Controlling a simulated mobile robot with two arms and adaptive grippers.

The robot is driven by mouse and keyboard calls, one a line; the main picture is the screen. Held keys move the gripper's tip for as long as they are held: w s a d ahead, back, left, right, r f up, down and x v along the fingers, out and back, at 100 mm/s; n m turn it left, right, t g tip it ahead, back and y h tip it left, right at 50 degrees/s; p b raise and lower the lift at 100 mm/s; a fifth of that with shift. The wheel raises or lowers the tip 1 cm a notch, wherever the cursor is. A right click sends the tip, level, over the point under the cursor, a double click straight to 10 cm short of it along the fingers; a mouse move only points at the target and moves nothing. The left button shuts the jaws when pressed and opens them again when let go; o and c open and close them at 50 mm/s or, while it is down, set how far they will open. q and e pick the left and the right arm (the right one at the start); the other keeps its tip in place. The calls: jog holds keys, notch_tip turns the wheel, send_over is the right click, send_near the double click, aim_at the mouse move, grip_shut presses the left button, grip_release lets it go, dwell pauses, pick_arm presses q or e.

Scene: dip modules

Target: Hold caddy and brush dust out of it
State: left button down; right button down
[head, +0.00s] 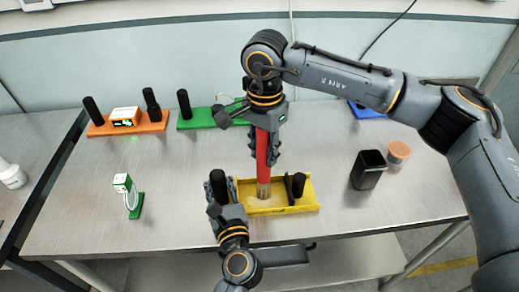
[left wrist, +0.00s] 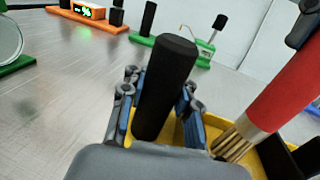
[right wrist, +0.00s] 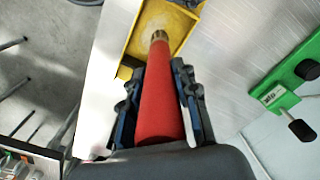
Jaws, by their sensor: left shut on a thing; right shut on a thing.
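The yellow caddy (head: 250,203) sits on the metal table near its front edge, with a black post at each end. Pale dust (right wrist: 172,28) lies on its floor. My left gripper (head: 222,203) is shut on the caddy's left black post (left wrist: 165,85). My right gripper (head: 265,140) is shut on the red handle of the brush (head: 263,160), which points down. The tan bristles (left wrist: 233,140) are inside the caddy, at or close to its floor; I cannot tell if they touch. The right wrist view shows the red handle (right wrist: 160,100) between the fingers.
An orange base (head: 128,127) with a lit display and a green base (head: 205,119) with a black post stand at the back. A small green-and-white stand (head: 124,184) is at left. A black cup (head: 369,170) and an orange-lidded jar (head: 398,152) are at right.

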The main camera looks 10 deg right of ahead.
jog(key=shift+s+d, duration=0.95)
jog(key=shift+d, duration=1)
jog(key=a, duration=0.8)
dwell(0.4)
jog(key=shift+w, duration=0.1)
jog(key=shift+d+f, duration=0.15)
jog(key=shift+d, duration=1.95)
